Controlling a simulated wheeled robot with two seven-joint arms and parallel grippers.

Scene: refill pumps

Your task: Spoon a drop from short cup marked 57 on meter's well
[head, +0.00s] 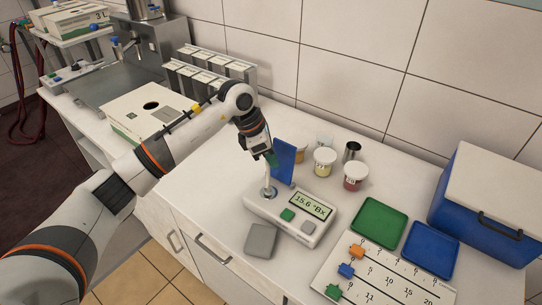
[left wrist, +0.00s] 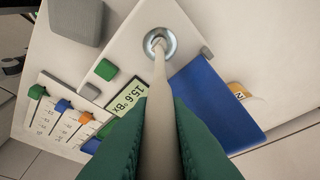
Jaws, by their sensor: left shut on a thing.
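My left gripper (head: 271,158) is shut on a pale spoon (head: 268,180) above the meter (head: 297,215). In the left wrist view the spoon (left wrist: 160,82) runs from between the green fingers (left wrist: 160,125) down to the round metal well (left wrist: 158,43). Its tip is over or in the well; contact and any drop are too small to tell. The meter's display reads 15.6 °Bx, and its blue lid (head: 284,161) stands open. Behind are short cups: a yellow one (head: 325,162), a red one (head: 355,177) and an orange one (head: 300,153) partly hidden by the lid. Their marks are not clearly readable.
A metal cup (head: 351,151) and a pale cup (head: 325,140) stand at the back. A grey block (head: 261,241) lies in front of the meter. To the right are a green tray (head: 380,222), a blue tray (head: 430,249), a slider board (head: 385,283) and a blue cooler (head: 485,215).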

